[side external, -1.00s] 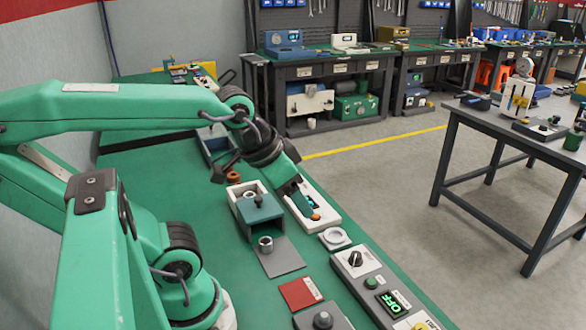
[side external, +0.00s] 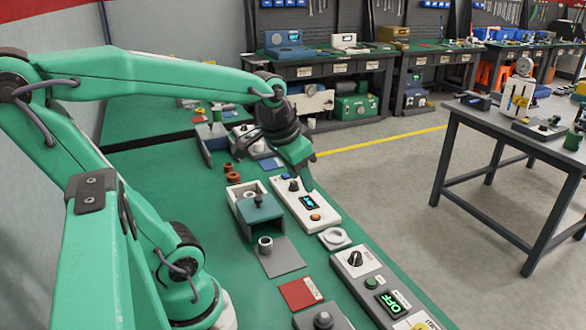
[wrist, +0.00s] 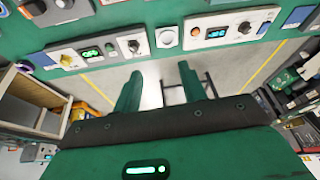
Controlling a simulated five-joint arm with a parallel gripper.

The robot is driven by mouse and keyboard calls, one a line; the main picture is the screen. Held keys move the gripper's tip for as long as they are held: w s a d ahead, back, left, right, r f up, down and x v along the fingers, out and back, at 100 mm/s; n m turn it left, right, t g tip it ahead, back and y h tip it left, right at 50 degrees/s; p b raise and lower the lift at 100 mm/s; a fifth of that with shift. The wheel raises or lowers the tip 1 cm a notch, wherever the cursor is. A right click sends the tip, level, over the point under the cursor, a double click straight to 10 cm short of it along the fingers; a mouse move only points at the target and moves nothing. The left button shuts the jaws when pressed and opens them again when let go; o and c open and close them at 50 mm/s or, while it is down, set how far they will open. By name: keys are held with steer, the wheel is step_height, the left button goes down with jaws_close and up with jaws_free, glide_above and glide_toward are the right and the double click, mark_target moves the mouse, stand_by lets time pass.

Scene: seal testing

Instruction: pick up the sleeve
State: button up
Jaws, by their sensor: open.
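A short metallic hollow cylinder, which looks like the sleeve (side external: 265,243), stands upright on a grey plate (side external: 284,262) in the side view. It is just in front of a dark green block with a black knob (side external: 260,211). I cannot make the sleeve out in the wrist view. My gripper (side external: 306,178) is raised behind and to the right of it, near the far end of the white display panel (side external: 307,205), well apart from the sleeve. In the wrist view, my gripper (wrist: 160,92) shows two spread green fingers with nothing between them.
Brown rings (side external: 232,174) sit behind the green block. A white round part (side external: 335,237) and a control box reading OFF (side external: 393,301) lie along the right bench edge. A red plate (side external: 298,293) is at the front. Open green bench lies left of the grey plate.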

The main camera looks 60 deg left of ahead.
steer(key=w+a+f+n+g, duration=0.1)
steer(key=w+a+f+g, duration=0.15)
steer(key=a, duration=0.55)
steer(key=n+g+h, duration=0.1)
steer(key=n+g, duration=0.1)
glide_toward(249, 194)
steer(key=d+f, duration=0.1)
steer(key=shift+s+d+f+t, duration=0.1)
steer(key=shift+s+f+t, duration=0.1)
steer(key=shift+f, duration=0.45)
steer(key=shift+s+d+f+t, duration=0.1)
steer(key=shift+s+f, duration=0.1)
steer(key=shift+f, duration=0.5)
steer(key=shift+f, duration=0.1)
steer(key=shift+f, duration=2.5)
